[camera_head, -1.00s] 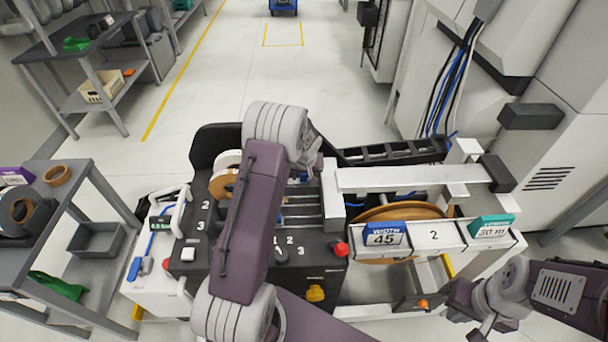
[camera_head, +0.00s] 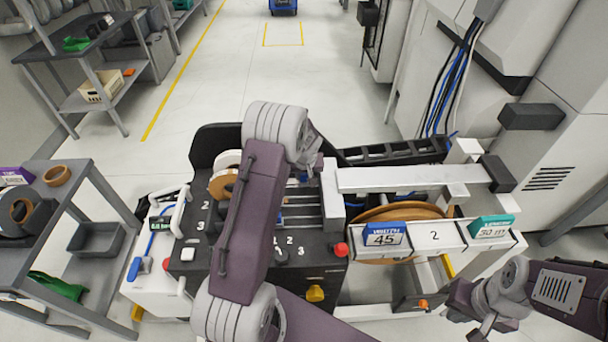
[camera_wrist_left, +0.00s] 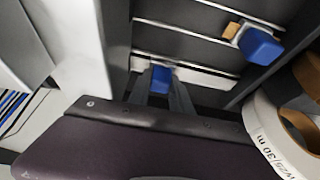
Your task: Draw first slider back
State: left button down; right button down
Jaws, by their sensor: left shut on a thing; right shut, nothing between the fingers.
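The machine (camera_head: 318,266) has a black panel with slider rails (camera_head: 300,212) in its middle, partly covered by my left arm. In the left wrist view, one blue slider knob (camera_wrist_left: 160,78) sits between the fingers of my left gripper (camera_wrist_left: 166,91), which is shut on it. A second blue slider knob (camera_wrist_left: 260,45) stands on another rail to the upper right, apart from the gripper. In the head view my left fingertips are hidden behind the arm. My right gripper (camera_head: 482,331) is shut and empty at the bottom right, away from the sliders.
White tape rolls (camera_wrist_left: 280,130) sit close right of the left gripper in the wrist view. A white beam (camera_head: 410,178), a blue "45" sign (camera_head: 385,238) and a red button (camera_head: 341,249) lie to the right. A grey cart (camera_head: 90,205) stands at the left.

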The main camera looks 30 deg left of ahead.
dwell(0.8)
pick_arm(q)
jog(key=s+a, duration=0.1)
jog(key=s+a+p, duration=0.1)
jog(key=a, duration=0.1)
jog(key=shift+a+r, duration=0.15)
jog(key=shift+a, duration=0.05)
jog(key=shift+s+a, duration=0.25)
jog(key=shift+a, duration=0.1)
jog(key=c, duration=1.2)
grip_release()
jog(key=shift+d, duration=0.1)
jog(key=shift+o, duration=0.2)
jog(key=v, duration=0.9)
